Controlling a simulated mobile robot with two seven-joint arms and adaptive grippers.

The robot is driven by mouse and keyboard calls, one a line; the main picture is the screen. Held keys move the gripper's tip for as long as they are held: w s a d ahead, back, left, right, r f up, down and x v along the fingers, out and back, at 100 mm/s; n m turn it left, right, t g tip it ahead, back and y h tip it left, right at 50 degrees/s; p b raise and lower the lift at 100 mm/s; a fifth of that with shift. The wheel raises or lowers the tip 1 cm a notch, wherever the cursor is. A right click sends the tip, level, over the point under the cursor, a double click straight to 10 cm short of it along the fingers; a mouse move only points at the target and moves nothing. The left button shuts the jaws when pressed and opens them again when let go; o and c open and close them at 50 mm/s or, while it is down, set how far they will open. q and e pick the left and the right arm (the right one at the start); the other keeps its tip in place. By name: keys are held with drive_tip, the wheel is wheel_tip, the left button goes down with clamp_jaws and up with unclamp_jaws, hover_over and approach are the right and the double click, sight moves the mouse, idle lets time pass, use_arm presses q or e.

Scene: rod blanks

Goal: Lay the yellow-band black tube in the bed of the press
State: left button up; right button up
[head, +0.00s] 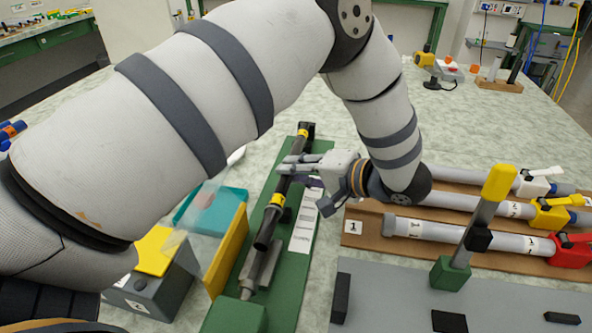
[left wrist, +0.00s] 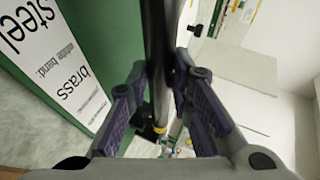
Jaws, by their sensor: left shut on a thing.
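The black tube (head: 287,187) has yellow bands near both ends. My left gripper (head: 300,172) is shut on it near its middle; the tube (left wrist: 158,50) also runs between the purple-padded fingers (left wrist: 160,100) in the left wrist view. The green press (head: 222,286) lies lengthwise under the tube, with grey bed blocks (head: 262,270) at its near end. The tube runs roughly along the press, its near end over the blocks. I cannot tell whether it touches the bed. My right gripper is not in view.
A label sheet (head: 303,228) lies on the press's right side. A yellow panel (head: 227,250) and a grey box (head: 150,290) stand to the left. Grey pipes (head: 465,232) with coloured valves lie on a brown board at right. A yellow-topped lever (head: 487,205) stands in front.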

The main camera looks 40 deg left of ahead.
use_arm(q)
drive_tip(key=shift+f, duration=0.8)
drive_tip(key=o, duration=0.9)
drive_tip(key=shift+o, duration=0.2)
drive_tip(key=shift+d, duration=0.1)
drive_tip(key=v, duration=0.7)
drive_tip(key=shift+d+r, duration=0.3)
drive_tip(key=shift+d, duration=0.05)
